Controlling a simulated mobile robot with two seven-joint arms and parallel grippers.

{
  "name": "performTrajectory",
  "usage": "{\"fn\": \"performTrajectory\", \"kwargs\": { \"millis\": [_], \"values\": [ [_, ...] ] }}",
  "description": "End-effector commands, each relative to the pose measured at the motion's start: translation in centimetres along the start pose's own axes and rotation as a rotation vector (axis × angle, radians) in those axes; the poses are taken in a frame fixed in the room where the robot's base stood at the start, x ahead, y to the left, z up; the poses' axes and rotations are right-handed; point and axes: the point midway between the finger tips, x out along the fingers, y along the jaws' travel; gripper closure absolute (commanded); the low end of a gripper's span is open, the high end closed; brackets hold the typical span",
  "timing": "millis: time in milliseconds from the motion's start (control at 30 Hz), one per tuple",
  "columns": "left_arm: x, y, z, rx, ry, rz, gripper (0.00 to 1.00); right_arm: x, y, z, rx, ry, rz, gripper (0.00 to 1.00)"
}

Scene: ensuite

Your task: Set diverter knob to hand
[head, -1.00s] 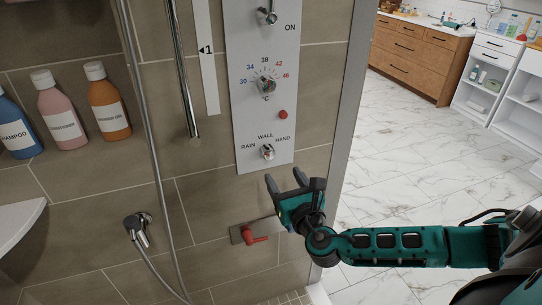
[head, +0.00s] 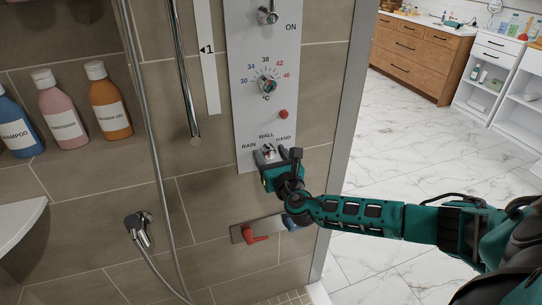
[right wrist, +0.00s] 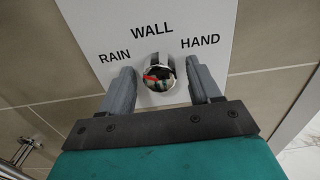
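The diverter knob (head: 268,148) is a small chrome knob low on the white shower panel (head: 263,60), under the labels RAIN, WALL and HAND. My right gripper (head: 269,155) is at the panel's lower end, with one finger on each side of the knob. In the right wrist view the gripper (right wrist: 159,82) is open, with visible gaps between its fingers and the knob. My left gripper is not in view.
Above the knob are a red button (head: 283,114), a temperature dial (head: 267,86) and an ON lever (head: 268,15). A red lever (head: 254,234) sits below on a metal plate. A shower hose (head: 152,150) hangs left. Bottles (head: 109,101) stand in a niche.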

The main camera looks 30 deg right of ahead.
Motion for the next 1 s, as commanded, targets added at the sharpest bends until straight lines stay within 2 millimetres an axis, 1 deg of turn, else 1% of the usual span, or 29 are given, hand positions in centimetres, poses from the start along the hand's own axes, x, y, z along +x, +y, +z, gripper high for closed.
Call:
{"fn": "performTrajectory", "kwargs": {
  "millis": [33, 67, 533, 767, 1000],
  "values": [
    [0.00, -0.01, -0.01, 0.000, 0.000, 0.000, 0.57, -0.02, 0.00, -0.01, 0.000, 0.000, 0.000, 0.43],
    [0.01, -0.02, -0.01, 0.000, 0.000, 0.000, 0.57, -0.02, 0.00, -0.01, 0.000, 0.000, 0.000, 0.46],
    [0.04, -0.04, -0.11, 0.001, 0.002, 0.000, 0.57, -0.03, -0.03, -0.01, 0.000, 0.000, -0.001, 0.91],
    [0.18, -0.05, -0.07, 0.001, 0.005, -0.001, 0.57, -0.04, -0.05, -0.08, 0.017, 0.000, -0.002, 0.91],
    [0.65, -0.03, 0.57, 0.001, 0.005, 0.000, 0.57, -0.04, -0.02, -0.23, 0.122, 0.000, -0.002, 0.91]
  ]
}}
